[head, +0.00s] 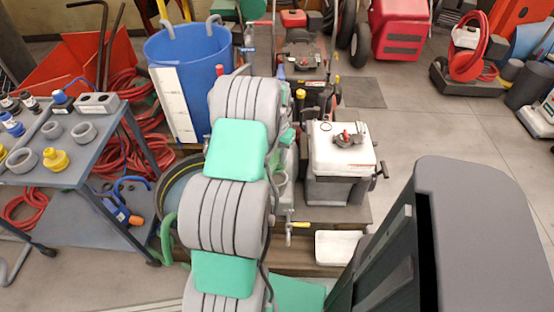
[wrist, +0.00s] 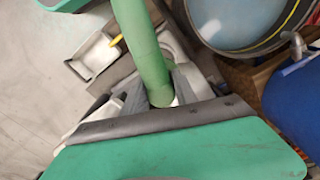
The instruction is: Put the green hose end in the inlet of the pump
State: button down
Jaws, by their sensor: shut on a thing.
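In the wrist view my gripper (wrist: 160,88) has its two grey fingers closed on the green hose (wrist: 140,40), which runs up out of the picture from between them. In the head view my arm covers the middle and hides the gripper; a green hose curve (head: 167,238) shows left of the arm. A machine with a white tank (head: 340,150) on a dark base stands right of the arm and may belong to the pump. I cannot make out the inlet in either view.
A blue tub (head: 190,65) and a drum with a yellow stripe (wrist: 240,22) stand close by. A white tray (head: 338,247) lies right of the arm. A grey cart (head: 95,160) with fittings stands left. Open floor (head: 440,110) lies right.

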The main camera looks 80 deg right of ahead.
jog(key=shift+f+b, duration=1.4)
jog(key=shift+f, duration=0.9)
jog(key=shift+f+b, duration=1.35)
jog(key=shift+f, duration=0.8)
jog(key=c, duration=0.9)
grip_release()
